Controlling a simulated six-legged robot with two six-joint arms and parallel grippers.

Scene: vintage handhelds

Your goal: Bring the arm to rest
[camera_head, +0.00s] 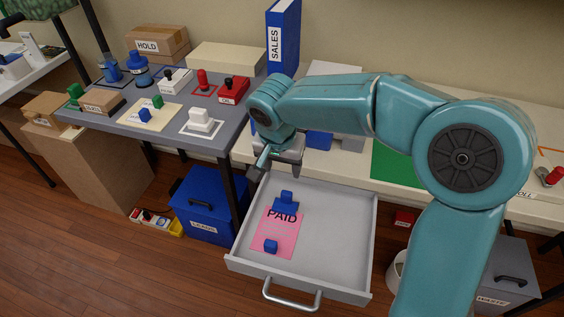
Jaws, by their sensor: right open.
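My right arm (335,105) is teal and comes in from the right. It reaches over the desk, and its gripper (280,165) points down above the back edge of the open drawer. The gripper's fingers are apart and I see nothing between them. The arm hides part of the desk behind it. My left gripper is not in view.
The grey drawer (335,220) stands pulled out below, holding a pink PAID sheet (285,233) with blue stamps on it. A grey table (190,138) with several stamps is at left. A blue SALES binder (284,38) stands behind. A waste bin (512,262) is lower right.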

